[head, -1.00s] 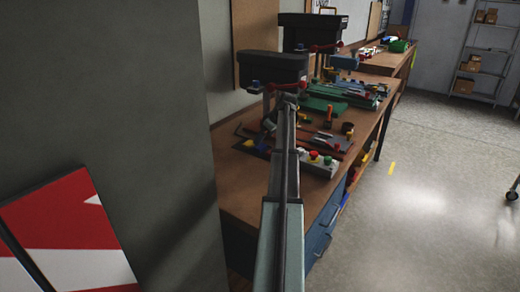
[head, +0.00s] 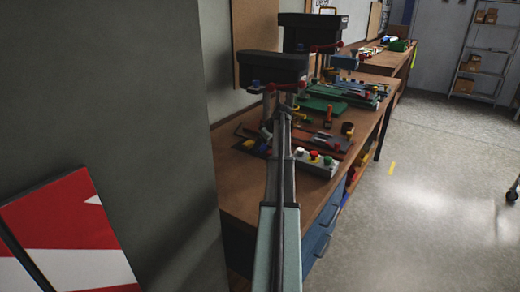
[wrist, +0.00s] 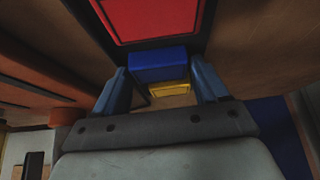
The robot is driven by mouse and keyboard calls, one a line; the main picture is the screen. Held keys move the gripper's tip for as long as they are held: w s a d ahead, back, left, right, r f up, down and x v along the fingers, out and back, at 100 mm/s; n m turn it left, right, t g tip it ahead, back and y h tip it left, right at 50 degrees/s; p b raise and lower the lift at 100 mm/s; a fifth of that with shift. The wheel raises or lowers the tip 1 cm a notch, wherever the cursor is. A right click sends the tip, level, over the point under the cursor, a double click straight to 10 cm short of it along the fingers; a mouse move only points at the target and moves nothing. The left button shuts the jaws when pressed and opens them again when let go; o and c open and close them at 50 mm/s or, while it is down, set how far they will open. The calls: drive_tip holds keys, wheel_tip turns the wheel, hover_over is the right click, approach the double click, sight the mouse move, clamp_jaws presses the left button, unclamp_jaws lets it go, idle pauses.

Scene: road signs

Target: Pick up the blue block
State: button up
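The blue block (wrist: 158,66) shows in the wrist view, between and just beyond the tips of my two blue fingers. My gripper (wrist: 160,72) is open, with a narrow gap on each side of the block. I cannot tell how far the block is from the fingertips in depth. A yellow block (wrist: 170,88) sits right against the blue block on the side nearer my palm. In the head view the arm hides the gripper's fingers, and I cannot pick out the blue block for certain.
A red panel with a black frame (wrist: 150,15) lies just past the blue block. The workbench (head: 236,190) is crowded with tools, a grey box with coloured buttons (head: 316,163) and dark machines (head: 272,66). A wall (head: 120,100) stands close on the left.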

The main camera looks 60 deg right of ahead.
drive_tip(key=c, duration=0.8)
